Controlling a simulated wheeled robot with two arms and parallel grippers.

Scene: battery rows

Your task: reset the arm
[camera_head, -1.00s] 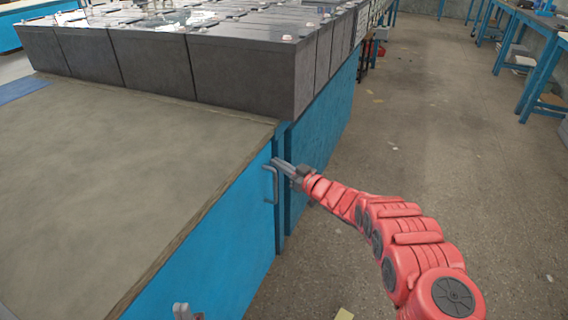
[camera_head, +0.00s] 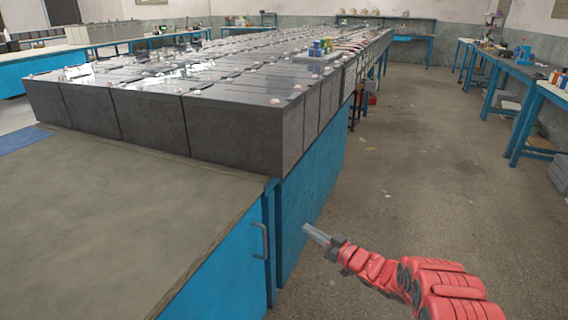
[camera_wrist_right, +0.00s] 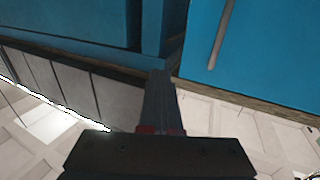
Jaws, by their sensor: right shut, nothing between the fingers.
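My right gripper (camera_head: 316,235) is at the end of the red arm in the head view. Its fingers are together and hold nothing. It is in front of the blue cabinet side, to the right of the grey door handle (camera_head: 260,243) and apart from it. In the right wrist view the closed fingers (camera_wrist_right: 160,82) point toward the blue cabinet, and the handle (camera_wrist_right: 221,38) shows at the upper right. My left gripper is not in the head view.
A grey-brown tabletop (camera_head: 90,220) fills the lower left. Rows of dark batteries (camera_head: 235,130) stand behind it. The concrete floor (camera_head: 400,180) to the right is open. Blue-legged benches (camera_head: 515,95) line the right side.

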